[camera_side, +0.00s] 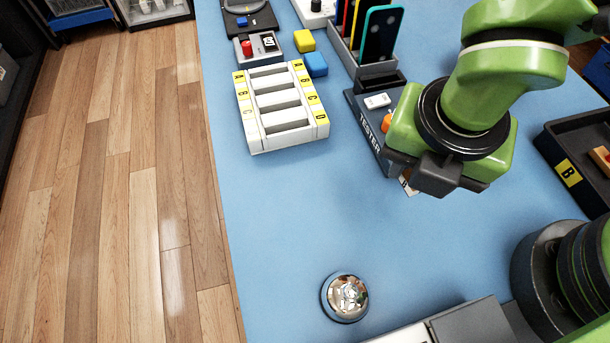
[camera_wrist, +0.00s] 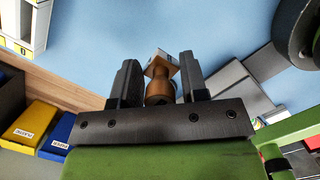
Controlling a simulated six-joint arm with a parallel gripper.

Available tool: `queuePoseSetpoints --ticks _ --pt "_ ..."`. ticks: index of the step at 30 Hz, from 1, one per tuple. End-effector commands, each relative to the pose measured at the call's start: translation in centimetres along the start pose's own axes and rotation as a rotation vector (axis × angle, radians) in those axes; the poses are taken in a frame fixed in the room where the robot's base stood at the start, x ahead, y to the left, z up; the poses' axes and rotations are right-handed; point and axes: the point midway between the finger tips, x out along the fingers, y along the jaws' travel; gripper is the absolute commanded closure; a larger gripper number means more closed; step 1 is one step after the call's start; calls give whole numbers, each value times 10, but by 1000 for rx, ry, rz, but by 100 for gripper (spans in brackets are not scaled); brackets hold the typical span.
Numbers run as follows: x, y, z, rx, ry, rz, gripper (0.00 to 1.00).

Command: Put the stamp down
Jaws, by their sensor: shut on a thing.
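The stamp (camera_wrist: 161,88) shows in the wrist view as a brown wooden handle with a square block bearing a dark letter on a white face. My gripper (camera_wrist: 160,84) is shut on its handle, one dark finger on each side. In the side view my gripper (camera_side: 437,175) hangs over the blue table, just right of the tester. Only a small white, lettered corner of the stamp (camera_side: 407,187) shows there, beside the dark gripper body. The gripper and arm hide the rest, and I cannot tell its exact height above the table.
The tester (camera_side: 368,136) stands left of my gripper, with a phone rack (camera_side: 372,69) behind it. A white slotted rack (camera_side: 288,140) with lettered yellow labels stands further left. A silver bell (camera_side: 345,297) sits at the front. A black tray (camera_side: 568,145) is at right. The middle front table is clear.

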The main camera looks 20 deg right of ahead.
Motion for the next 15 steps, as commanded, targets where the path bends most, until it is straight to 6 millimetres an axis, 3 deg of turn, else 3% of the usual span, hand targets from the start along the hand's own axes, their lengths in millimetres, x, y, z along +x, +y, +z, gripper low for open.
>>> queuePoseSetpoints --ticks 9,15 --pt "2 87 -5 -319 -14 47 82" --pt "-1 132 -11 -536 -6 76 82"
